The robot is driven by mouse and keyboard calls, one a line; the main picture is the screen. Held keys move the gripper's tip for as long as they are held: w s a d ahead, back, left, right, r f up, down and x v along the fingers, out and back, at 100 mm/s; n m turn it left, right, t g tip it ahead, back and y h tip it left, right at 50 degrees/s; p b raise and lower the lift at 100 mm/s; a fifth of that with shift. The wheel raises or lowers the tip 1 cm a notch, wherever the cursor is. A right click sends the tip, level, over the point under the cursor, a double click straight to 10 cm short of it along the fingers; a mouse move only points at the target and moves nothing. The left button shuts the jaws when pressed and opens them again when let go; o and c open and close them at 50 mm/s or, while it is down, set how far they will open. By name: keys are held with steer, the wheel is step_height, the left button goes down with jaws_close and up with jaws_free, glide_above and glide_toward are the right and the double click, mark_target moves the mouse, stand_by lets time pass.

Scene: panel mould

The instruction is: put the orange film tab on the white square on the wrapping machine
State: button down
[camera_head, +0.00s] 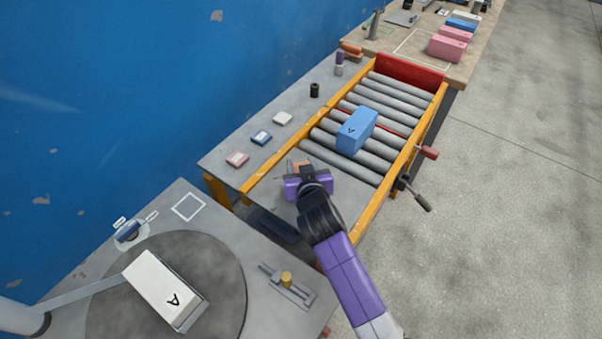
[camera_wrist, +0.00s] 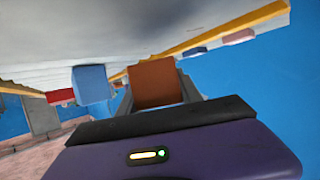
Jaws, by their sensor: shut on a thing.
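My gripper (camera_head: 299,166) is shut on the orange film tab (camera_wrist: 155,82), which shows between the two fingers in the wrist view. In the head view only a small orange part shows past the gripper, over the near end of the roller conveyor. The white square (camera_head: 174,210) is an outline on the grey top of the wrapping machine (camera_head: 262,252), to the left of and nearer than my gripper.
A white block marked A (camera_head: 165,290) lies on the machine's dark round turntable (camera_head: 225,275). A blue lever (camera_head: 128,231) and a yellow-knobbed fitting (camera_head: 287,279) stand on the machine. A blue block (camera_head: 356,130) sits on the rollers. Small pads (camera_head: 261,137) lie beside the conveyor.

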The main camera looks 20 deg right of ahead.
steer(key=shift+f, duration=1.85)
steer(key=shift+f+b, duration=0.2)
steer(key=shift+b, duration=0.15)
steer(key=c, duration=0.8)
jaws_free()
steer(key=shift+r, duration=0.15)
steer(key=shift+s+r, duration=0.1)
steer(key=shift+s, duration=0.05)
steer(key=v, duration=1.1)
steer(key=shift+s+r, duration=0.2)
steer(key=shift+s, duration=0.15)
